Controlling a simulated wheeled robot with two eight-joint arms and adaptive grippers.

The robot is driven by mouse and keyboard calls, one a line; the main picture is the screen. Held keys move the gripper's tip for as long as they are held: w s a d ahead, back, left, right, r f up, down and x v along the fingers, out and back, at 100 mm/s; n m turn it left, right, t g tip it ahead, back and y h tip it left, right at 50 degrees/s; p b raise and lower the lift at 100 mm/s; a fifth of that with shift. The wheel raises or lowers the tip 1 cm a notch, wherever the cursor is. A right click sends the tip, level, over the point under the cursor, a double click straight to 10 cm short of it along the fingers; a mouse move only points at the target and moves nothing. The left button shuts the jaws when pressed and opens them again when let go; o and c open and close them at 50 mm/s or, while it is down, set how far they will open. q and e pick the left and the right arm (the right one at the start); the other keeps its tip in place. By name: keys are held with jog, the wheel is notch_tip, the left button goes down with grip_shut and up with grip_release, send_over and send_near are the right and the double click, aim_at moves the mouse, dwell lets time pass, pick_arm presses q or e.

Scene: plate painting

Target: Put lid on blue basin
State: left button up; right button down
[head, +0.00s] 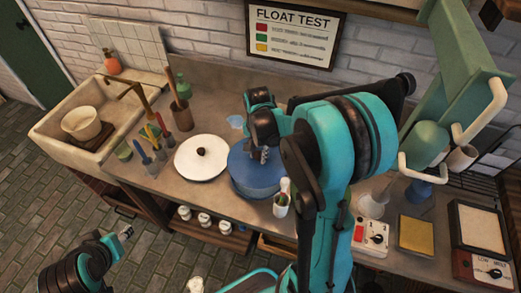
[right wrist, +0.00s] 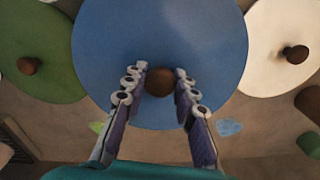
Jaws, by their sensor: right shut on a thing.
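My right gripper (head: 263,154) points down over the blue basin (head: 250,187) on the counter. In the right wrist view its two fingers (right wrist: 160,88) close on the brown knob (right wrist: 160,85) of a round blue lid (right wrist: 160,35). The lid covers the view of the basin's inside. In the head view the lid is over the basin, partly hidden by my gripper and arm; I cannot tell whether it rests fully on the rim. My left gripper (head: 125,233) is at the lower left, away from the counter, its jaw state too small to tell.
A white lid with a dark knob (head: 201,158) is left of the blue basin. The right wrist view also shows a green lid (right wrist: 35,45). A small cup (head: 281,205) with a white item stands close at the front. My right arm hides the counter behind it.

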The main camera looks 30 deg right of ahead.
jog(key=shift+f+b, duration=2.9)
jog(key=shift+f, duration=0.95)
jog(key=shift+f, duration=0.15)
jog(key=c, duration=1.1)
grip_release()
jog(key=shift+c, duration=0.2)
jog(key=shift+o, duration=0.4)
jog(key=o, duration=0.5)
